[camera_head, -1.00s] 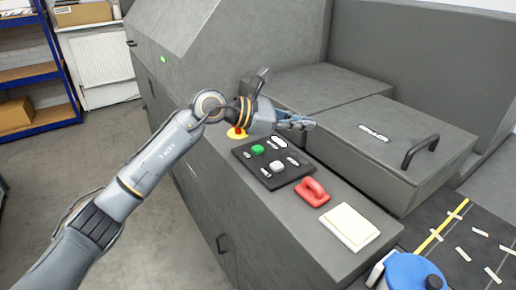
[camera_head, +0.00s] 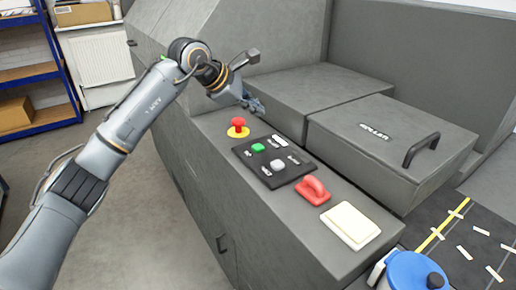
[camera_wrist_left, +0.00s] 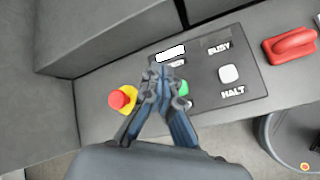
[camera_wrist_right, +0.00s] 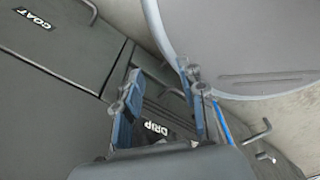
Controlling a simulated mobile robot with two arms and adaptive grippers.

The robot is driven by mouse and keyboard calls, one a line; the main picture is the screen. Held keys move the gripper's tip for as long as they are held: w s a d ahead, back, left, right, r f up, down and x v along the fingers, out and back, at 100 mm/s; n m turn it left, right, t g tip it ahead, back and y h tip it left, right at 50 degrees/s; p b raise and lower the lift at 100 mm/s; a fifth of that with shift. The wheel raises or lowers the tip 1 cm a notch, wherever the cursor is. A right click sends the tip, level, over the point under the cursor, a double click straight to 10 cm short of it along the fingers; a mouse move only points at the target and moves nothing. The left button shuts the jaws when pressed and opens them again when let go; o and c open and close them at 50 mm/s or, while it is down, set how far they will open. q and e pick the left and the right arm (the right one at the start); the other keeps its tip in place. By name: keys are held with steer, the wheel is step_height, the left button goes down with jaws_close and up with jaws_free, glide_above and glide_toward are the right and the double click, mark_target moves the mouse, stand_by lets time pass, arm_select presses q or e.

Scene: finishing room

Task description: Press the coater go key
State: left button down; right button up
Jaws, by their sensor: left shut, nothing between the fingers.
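The black control panel (camera_head: 285,178) lies on the grey machine's top ledge. Its green key (camera_head: 258,147) and white key (camera_head: 277,165) are both uncovered in the head view. My left gripper (camera_head: 258,108) is shut and empty, above the ledge behind the panel and apart from the keys. In the left wrist view its fingers (camera_wrist_left: 160,80) overlap the panel and partly hide the green key (camera_wrist_left: 184,88) and its label. The white key (camera_wrist_left: 229,74) has the label HALT beside it there. My right gripper (camera_wrist_right: 160,95) shows only in its wrist view, open and empty.
A red mushroom button (camera_head: 238,123) on a yellow base stands left of the panel. A red handle (camera_head: 314,190) and a cream pad (camera_head: 350,224) lie to its right. A raised lid with a black handle (camera_head: 421,149) stands behind. A blue container (camera_head: 410,272) is at lower right.

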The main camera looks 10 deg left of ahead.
arm_select(q)
steer(key=b, duration=0.5)
glide_above(256, 148)
step_height(256, 148, down, 7)
steer(key=shift+f, duration=0.55)
steer(key=shift+f, duration=0.15)
stand_by(0.6)
steer(key=shift+f+b, duration=0.25)
steer(key=shift+b, duration=0.1)
